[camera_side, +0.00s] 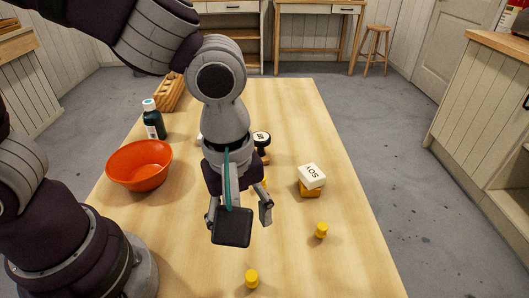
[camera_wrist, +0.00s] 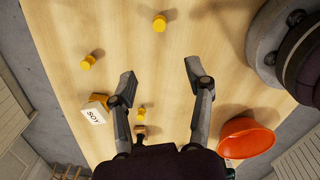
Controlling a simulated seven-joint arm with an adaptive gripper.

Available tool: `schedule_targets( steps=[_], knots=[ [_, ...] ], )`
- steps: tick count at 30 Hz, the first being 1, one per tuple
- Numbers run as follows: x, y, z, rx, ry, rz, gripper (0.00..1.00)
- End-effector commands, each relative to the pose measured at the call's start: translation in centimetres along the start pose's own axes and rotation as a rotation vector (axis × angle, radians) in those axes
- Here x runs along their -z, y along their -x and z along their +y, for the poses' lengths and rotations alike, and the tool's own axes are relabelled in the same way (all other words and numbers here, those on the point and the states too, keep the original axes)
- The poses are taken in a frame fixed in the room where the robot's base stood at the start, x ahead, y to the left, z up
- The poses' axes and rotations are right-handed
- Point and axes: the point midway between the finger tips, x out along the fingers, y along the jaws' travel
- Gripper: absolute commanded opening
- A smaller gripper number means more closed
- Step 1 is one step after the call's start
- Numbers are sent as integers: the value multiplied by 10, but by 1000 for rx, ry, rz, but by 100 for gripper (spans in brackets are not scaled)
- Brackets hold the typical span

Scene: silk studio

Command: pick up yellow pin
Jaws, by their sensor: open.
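Several small yellow pieces are on the wooden table. One yellow pin (camera_side: 321,230) stands at the right, also in the wrist view (camera_wrist: 88,62). Another yellow pin (camera_side: 251,278) stands near the front edge of the side view and shows in the wrist view (camera_wrist: 160,22). A third small yellow piece (camera_wrist: 141,111) is near my left finger in the wrist view; in the side view it is mostly hidden behind my gripper. My gripper (camera_side: 239,212) is open above the table, with bare wood between its fingers in the wrist view (camera_wrist: 160,75). It touches none of the pins.
A white box marked SOY (camera_side: 312,175) rests on a yellow-orange block (camera_side: 309,191). An orange bowl (camera_side: 139,165), a dark bottle (camera_side: 154,122), a dark-topped stamp-like object (camera_side: 261,140) and a wooden rack (camera_side: 171,93) stand farther back. The table's right side is mostly clear.

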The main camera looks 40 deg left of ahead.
Motion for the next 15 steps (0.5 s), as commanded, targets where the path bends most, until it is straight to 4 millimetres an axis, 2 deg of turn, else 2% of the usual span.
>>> schedule_targets(
  steps=[1,4,9,15],
  knots=[
    [-8,-7,-1,24,45,2,52],
    [-15,-18,-3,47,114,7,52],
    [-15,-51,-6,53,127,10,52],
    [-16,-79,-5,51,126,10,52]
  ],
)
